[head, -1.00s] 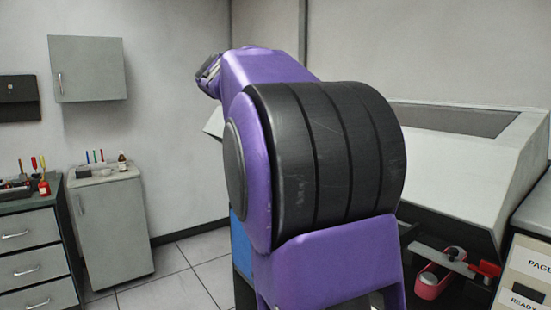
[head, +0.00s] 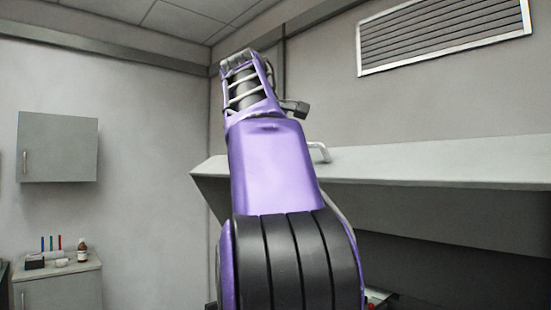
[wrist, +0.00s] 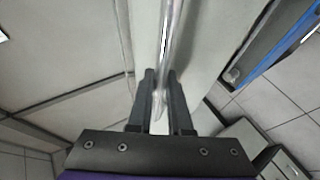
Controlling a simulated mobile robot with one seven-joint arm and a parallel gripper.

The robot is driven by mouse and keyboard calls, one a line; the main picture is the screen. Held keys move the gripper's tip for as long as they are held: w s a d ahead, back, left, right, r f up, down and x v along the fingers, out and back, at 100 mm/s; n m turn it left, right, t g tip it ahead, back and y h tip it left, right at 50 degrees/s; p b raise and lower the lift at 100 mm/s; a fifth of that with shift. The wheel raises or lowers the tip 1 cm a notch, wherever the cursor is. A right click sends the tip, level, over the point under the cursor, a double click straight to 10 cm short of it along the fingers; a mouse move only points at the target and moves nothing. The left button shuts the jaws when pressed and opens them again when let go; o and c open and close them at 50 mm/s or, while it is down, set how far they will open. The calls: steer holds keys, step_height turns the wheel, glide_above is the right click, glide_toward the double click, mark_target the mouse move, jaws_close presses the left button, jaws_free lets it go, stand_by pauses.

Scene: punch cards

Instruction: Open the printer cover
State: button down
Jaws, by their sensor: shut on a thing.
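The printer cover (head: 440,165) is a large pale panel raised at the right of the head view, with a dark space beneath it. Its silver handle (head: 319,150) shows partly beside my purple arm. In the wrist view the handle (wrist: 167,45) runs between the two dark fingers of my gripper (wrist: 160,92), which is shut on it. The pale cover (wrist: 205,40) lies behind the fingers there. In the head view my arm reaches up in front of the cover's left end, and the grip itself is hidden.
A wall cabinet (head: 57,147) and a low cabinet (head: 60,285) with bottles stand at the left, apart from my arm. A wall vent (head: 445,35) is above the cover. A blue panel (wrist: 268,60) and tiled floor (wrist: 285,105) show in the wrist view.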

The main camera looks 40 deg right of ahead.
steer(key=shift+d+r, duration=0.1)
stand_by(0.3)
steer(key=c, duration=0.8)
jaws_free()
steer(key=shift+c, duration=0.2)
steer(key=v, duration=1.2)
